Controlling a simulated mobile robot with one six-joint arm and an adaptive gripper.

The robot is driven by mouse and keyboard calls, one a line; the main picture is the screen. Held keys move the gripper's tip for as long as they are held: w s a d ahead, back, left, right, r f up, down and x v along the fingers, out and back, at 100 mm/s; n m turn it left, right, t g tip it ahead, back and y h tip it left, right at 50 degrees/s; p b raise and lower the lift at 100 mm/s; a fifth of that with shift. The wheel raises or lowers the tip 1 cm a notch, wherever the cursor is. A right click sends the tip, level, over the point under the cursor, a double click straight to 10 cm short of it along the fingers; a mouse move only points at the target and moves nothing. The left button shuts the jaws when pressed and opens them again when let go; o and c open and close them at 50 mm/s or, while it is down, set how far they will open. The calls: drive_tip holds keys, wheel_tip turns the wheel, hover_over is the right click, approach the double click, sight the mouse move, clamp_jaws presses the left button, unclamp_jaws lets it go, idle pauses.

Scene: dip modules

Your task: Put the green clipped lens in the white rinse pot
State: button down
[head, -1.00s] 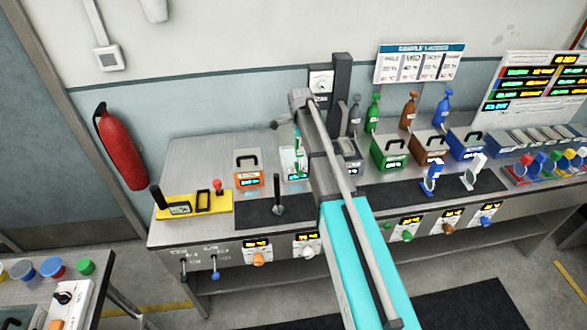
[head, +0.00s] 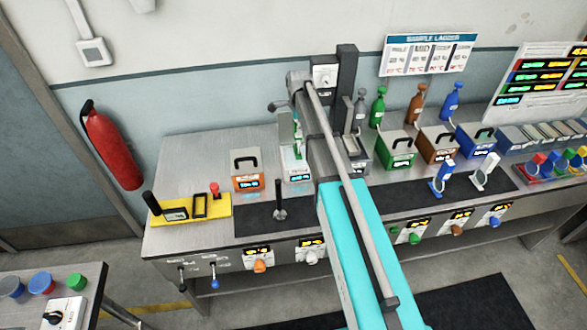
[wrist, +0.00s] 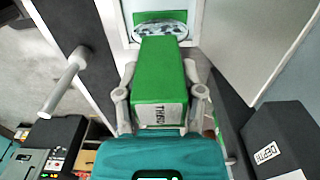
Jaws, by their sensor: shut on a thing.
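The green clipped lens shows in the wrist view as a long green handle (wrist: 158,85) with a round lens in a pale ring (wrist: 160,29) at its far end. My gripper (wrist: 160,97) is shut on the handle, one finger on each side. The white rinse pot (wrist: 197,18) is beyond the lens, and the ring overlaps its opening. In the head view the white pot (head: 297,168) stands at the back of the bench, with the upright green lens (head: 297,139) at its mouth. I cannot tell how deep the lens reaches. My gripper is mostly hidden there.
An orange pot (head: 246,170) stands left of the white pot, and a grey pot (head: 356,155) to its right, partly behind my arm. Green (head: 397,150), brown and blue pots follow further right. A dark mat (head: 258,218) lies in front, with a small upright tool (head: 280,203).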

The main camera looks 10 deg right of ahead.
sight(297, 147)
drive_tip(key=shift+f, duration=0.1)
idle(0.3)
drive_tip(key=shift+a+f+b, duration=0.1)
drive_tip(key=shift+f+b, duration=0.35)
drive_tip(key=shift+b, duration=0.15)
wheel_tip(297, 147, down, 5)
drive_tip(key=b, duration=0.5)
drive_tip(key=shift+f, duration=0.1)
drive_tip(key=shift+f+b, duration=1.85)
drive_tip(key=shift+b, duration=0.1)
drive_tip(key=shift+f, duration=0.15)
drive_tip(key=shift+c, duration=1.1)
unclamp_jaws()
drive_tip(key=shift+r, duration=0.2)
